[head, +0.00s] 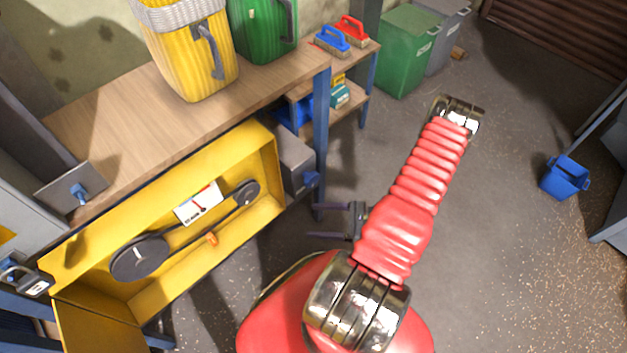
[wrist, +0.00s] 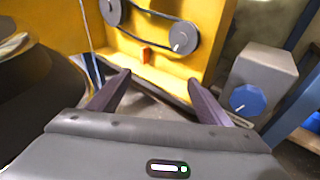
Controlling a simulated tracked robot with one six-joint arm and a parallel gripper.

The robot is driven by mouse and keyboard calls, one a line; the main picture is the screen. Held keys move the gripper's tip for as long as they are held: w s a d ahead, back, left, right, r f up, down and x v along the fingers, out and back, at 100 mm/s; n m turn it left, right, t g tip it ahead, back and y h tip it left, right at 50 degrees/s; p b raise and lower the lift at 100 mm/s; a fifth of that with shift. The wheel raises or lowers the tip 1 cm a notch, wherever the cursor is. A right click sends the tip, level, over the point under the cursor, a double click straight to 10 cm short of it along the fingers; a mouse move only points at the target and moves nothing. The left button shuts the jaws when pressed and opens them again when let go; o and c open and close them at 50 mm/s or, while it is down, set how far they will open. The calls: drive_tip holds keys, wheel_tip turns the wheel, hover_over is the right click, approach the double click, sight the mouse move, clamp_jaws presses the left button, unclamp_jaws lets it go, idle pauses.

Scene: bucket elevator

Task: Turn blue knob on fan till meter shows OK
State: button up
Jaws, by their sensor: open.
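A blue knob (head: 311,179) sits on a grey box (head: 293,155) at the right end of the yellow housing. The blue knob (wrist: 247,100) also shows in the wrist view, right of my gripper. A second blue knob (head: 78,192) is on a grey plate at the left; I cannot tell from looks which part is the fan. A white meter (head: 198,203) is fixed in the housing; its red part shows, but its reading is too small to tell. My gripper (head: 313,220) is open and empty, in front of the housing, below and apart from the right knob. Its two fingers (wrist: 159,79) point toward the housing.
The open yellow housing (head: 205,165) holds a belt on two dark pulleys (head: 140,256) and an orange part (head: 211,239). A blue table leg (head: 321,135) stands beside the grey box. Yellow (head: 190,50) and green (head: 263,28) bins stand on the bench.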

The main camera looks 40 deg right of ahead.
drive_tip(key=w+d+f+m+t+h, duration=0.1)
drive_tip(key=d+f+m+t+h, duration=0.3)
drive_tip(key=f+m+h, duration=0.15)
drive_tip(key=m+t+h, duration=0.2)
drive_tip(key=m+h, duration=0.1)
drive_tip(key=h, duration=0.2)
approach(314, 181)
drive_tip(key=s, duration=0.3)
drive_tip(key=shift+d+f+y, duration=0.15)
drive_tip(key=shift+d+y, duration=0.1)
drive_tip(key=shift+d, duration=0.05)
drive_tip(key=shift+w+a, duration=0.15)
drive_tip(key=shift+w, duration=3.25)
drive_tip(key=shift+w+a, duration=0.1)
drive_tip(key=shift+w, duration=3.35)
drive_tip(key=shift+c, duration=0.2)
